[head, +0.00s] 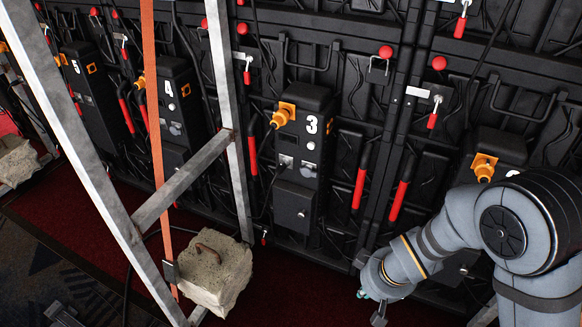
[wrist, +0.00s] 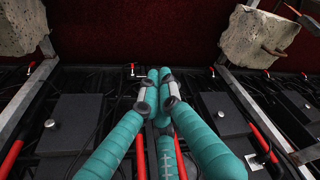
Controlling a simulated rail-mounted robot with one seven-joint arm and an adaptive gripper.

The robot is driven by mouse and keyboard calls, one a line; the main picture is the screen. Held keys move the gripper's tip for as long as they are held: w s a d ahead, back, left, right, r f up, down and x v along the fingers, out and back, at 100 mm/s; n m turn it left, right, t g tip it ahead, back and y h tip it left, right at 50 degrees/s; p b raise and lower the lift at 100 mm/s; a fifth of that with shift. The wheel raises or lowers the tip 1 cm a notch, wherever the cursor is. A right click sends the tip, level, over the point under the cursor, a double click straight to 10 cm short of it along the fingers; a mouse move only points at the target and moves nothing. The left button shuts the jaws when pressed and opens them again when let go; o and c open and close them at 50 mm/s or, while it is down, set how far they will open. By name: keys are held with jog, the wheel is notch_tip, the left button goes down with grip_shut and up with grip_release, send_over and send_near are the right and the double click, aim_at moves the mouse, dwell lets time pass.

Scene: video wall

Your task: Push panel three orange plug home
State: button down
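Panel three (head: 296,165) is a black upright unit marked with a white 3, in the middle of the head view. Its orange plug (head: 283,115) sticks out at the upper left of the unit, on an orange square mount. How deeply it is seated cannot be told. My gripper (head: 376,312) is low at the right in the head view, below and right of panel three and well apart from the plug. In the wrist view, the teal fingers of my gripper (wrist: 158,92) converge with their tips together and nothing visible between them. The plug cannot be made out in the wrist view.
A metal frame (head: 239,180) with an orange strap (head: 153,130) stands left of panel three. A concrete block (head: 216,275) sits at its foot. Another orange plug (head: 483,168) is on the unit at right, partly behind my arm. Red-handled levers (head: 398,200) line the wall.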

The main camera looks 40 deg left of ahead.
aim_at(276, 123)
jog(key=w+a+r+n+t+y, duration=0.1)
jog(key=w+a+r+n+y, duration=0.25)
jog(key=w+a, duration=0.3)
jog(key=w+a+r+n+t+y, duration=0.1)
jog(key=w+a+r+n+y, duration=0.25)
jog(key=w+a, duration=0.3)
jog(key=s+a+r+n+g+y, duration=0.2)
jog(key=s+a+r+n+y, duration=0.2)
jog(key=r+n, duration=0.4)
jog(key=s+a+r+n+g+y, duration=0.2)
jog(key=s+a+r+n+y, duration=0.2)
jog(key=s+a+r+n, duration=0.2)
notch_tip(276, 123, up, 4)
jog(key=shift+s+f+n+g+p, duration=0.2)
jog(key=shift+n+g+p, duration=0.25)
jog(key=shift+n, duration=0.65)
jog(key=shift+a, duration=0.15)
jog(key=w+a, duration=0.3)
jog(key=a, duration=0.8)
jog(key=shift+w+p, duration=0.2)
jog(key=shift+p, duration=0.25)
